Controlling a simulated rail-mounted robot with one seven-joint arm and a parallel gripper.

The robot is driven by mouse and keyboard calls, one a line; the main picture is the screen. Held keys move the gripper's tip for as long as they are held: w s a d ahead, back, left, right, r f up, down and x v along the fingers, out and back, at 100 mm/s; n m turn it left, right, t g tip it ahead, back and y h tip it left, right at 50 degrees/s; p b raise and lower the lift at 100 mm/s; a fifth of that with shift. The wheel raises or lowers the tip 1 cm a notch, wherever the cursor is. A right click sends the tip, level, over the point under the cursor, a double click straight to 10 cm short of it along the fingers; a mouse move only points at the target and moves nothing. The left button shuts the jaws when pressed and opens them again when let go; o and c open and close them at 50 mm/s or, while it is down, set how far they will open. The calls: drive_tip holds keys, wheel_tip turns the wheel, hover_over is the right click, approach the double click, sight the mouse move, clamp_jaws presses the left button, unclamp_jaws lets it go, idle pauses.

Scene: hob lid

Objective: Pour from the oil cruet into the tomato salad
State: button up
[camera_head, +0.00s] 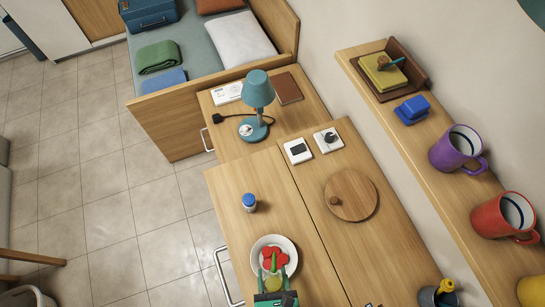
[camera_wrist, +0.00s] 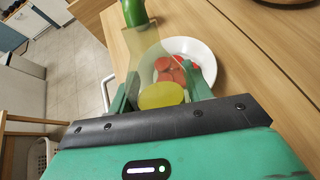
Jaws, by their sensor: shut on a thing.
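The tomato salad, red slices (camera_head: 268,254) in a white bowl (camera_head: 291,244), sits near the counter's front edge. It also shows in the wrist view (camera_wrist: 170,68), behind the cruet and partly hidden by it and a finger. My gripper (camera_head: 275,280) is shut on the oil cruet (camera_head: 274,262), just in front of the bowl and overlapping it in the head view. In the wrist view my gripper (camera_wrist: 160,92) has the see-through cruet (camera_wrist: 145,62) between its green fingers, with yellow oil at the near end and a green top at the far end. I cannot tell its exact tilt.
A small blue-capped jar (camera_head: 249,203) stands beyond the bowl. A round wooden board (camera_head: 350,196) lies to the right. A lamp (camera_head: 257,100) stands farther back. A shelf with mugs (camera_head: 458,149) runs along the right. The counter between jar and board is clear.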

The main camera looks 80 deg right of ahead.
drive_tip(key=shift+s+a+f+g+y+p, duration=0.15)
drive_tip(key=shift+a+g+y+p, duration=0.2)
drive_tip(key=shift+y, duration=0.35)
drive_tip(key=shift+w+a+f+g+y+p, duration=0.15)
drive_tip(key=shift+a+y, duration=0.3)
drive_tip(key=shift+y, duration=0.25)
drive_tip(key=shift+s+a+f+y+b, duration=0.1)
drive_tip(key=shift+a+f+y+b, duration=0.15)
drive_tip(key=shift+y, duration=0.35)
drive_tip(key=shift+s+a+f+y+b, duration=0.15)
drive_tip(key=shift+f+y, duration=0.15)
drive_tip(key=shift+y, duration=0.3)
drive_tip(key=shift+w+r+m+y, duration=0.1)
drive_tip(key=shift+m+y, duration=0.2)
drive_tip(key=shift+y, duration=0.1)
drive_tip(key=shift+r, duration=0.15)
drive_tip(key=shift+a+r+g+y, duration=0.15)
drive_tip(key=shift+r+g+y, duration=0.25)
drive_tip(key=shift+r+y, duration=0.5)
drive_tip(key=shift+f, duration=0.2)
